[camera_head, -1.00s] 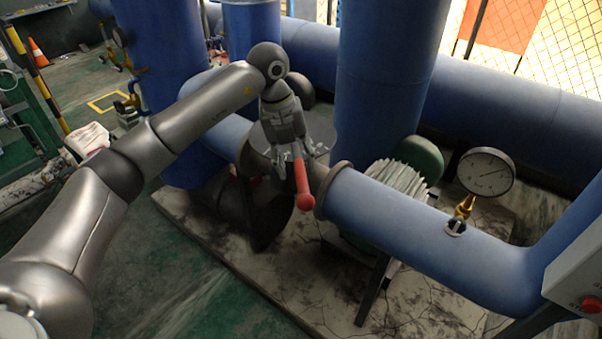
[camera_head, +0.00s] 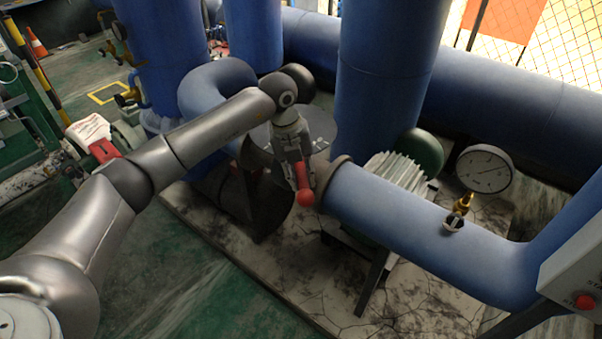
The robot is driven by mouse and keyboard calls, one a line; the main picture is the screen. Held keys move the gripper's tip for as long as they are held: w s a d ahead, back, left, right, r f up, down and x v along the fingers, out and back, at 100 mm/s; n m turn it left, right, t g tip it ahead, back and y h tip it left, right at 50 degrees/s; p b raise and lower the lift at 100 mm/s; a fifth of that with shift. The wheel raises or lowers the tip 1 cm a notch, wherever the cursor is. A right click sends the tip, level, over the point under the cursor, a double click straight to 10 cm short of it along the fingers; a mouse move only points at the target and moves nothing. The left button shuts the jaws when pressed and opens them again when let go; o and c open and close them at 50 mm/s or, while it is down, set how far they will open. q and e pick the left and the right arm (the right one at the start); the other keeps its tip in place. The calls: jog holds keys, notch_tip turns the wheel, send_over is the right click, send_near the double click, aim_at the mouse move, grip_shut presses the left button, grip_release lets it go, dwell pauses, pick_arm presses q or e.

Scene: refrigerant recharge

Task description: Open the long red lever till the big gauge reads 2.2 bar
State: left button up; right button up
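The long red lever (camera_head: 305,197) sits at the joint near the left end of the blue pipe, its rounded tip pointing toward me. My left gripper (camera_head: 299,178) is at the lever, with its fingers along both sides of the shaft, and looks shut on it. The gripper covers the lever's upper part and the valve body. The big gauge (camera_head: 485,170) stands on a brass fitting on the pipe at the right. Its white dial faces me, with a thin dark needle toward the upper right; the numbers are too small to read. My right gripper is not in view.
The blue pipe (camera_head: 400,217) runs from the valve to the lower right. A thick blue upright pipe (camera_head: 390,80) stands behind the valve. A grey box with a red button (camera_head: 586,301) is at the right edge. Green floor (camera_head: 190,275) lies open at the front left.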

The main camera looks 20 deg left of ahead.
pick_arm(q)
grip_shut()
jog(key=shift+d, duration=0.1)
jog(key=w+d+n+b, duration=0.1)
jog(key=d, duration=0.1)
jog(key=w+d+n, duration=0.2)
jog(key=d, duration=0.1)
jog(key=shift+w+t+b, duration=0.15)
jog(key=shift+t+b, duration=0.15)
jog(key=shift+b, duration=0.05)
jog(key=o, duration=0.8)
grip_release()
jog(key=shift+r, duration=0.1)
